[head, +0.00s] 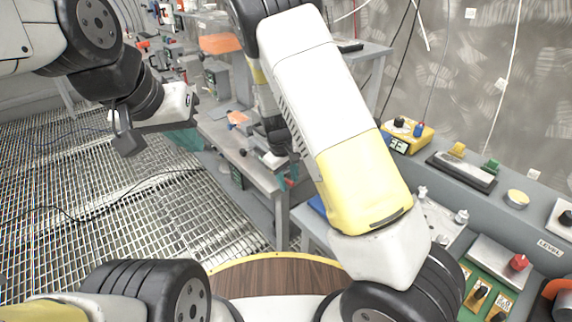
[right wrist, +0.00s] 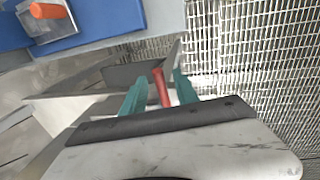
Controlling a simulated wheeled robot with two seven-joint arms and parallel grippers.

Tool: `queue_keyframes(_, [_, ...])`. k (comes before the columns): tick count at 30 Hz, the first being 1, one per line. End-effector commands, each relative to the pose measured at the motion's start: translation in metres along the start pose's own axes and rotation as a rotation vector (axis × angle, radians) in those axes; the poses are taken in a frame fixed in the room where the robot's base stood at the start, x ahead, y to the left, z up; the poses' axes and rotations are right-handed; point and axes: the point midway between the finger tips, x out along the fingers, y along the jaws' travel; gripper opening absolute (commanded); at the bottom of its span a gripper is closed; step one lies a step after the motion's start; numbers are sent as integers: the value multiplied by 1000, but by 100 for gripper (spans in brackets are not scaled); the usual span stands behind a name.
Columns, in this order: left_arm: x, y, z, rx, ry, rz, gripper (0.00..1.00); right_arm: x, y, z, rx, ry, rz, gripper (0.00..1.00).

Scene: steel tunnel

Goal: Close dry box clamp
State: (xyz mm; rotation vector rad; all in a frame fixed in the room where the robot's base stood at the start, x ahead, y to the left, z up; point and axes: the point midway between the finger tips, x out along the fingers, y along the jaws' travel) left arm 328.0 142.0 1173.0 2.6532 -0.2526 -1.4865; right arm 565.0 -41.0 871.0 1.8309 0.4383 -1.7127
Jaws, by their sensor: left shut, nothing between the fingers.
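The left gripper (head: 184,142) hangs over the grated floor at left in the head view, shut and empty, its teal fingers partly hidden. The right gripper (right wrist: 157,92) has two teal fingers spread apart in the right wrist view. A red handle (right wrist: 161,88) stands between them, with a narrow gap visible on each side. I cannot tell if this is the clamp's handle. A grey metal plate (right wrist: 125,76) lies just beyond the fingers. I cannot identify the dry box.
Another orange handle (right wrist: 45,10) sits on a metal block over a blue surface (right wrist: 95,22). At right in the head view stands a console with a yellow meter (head: 409,135) and a red knob (head: 518,262). A round wooden top (head: 275,272) is close in front. The grated floor (head: 70,190) is open.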

Motion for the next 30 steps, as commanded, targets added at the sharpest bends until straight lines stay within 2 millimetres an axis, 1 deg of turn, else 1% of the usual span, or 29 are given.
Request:
queue_keyframes(2, [0,0,0,0,0,0,0,0,0,0,0,0,0,34])
queue_keyframes(3, [0,0,0,0,0,0,0,0,0,0,0,0,0,26])
queue_keyframes(5, [0,0,0,0,0,0,0,0,0,0,0,0,0,14])
queue_keyframes(7, [0,0,0,0,0,0,0,0,0,0,0,0,0,1])
queue_keyframes(30, [0,0,0,0,0,0,0,-1,0,0,1,0,0,0])
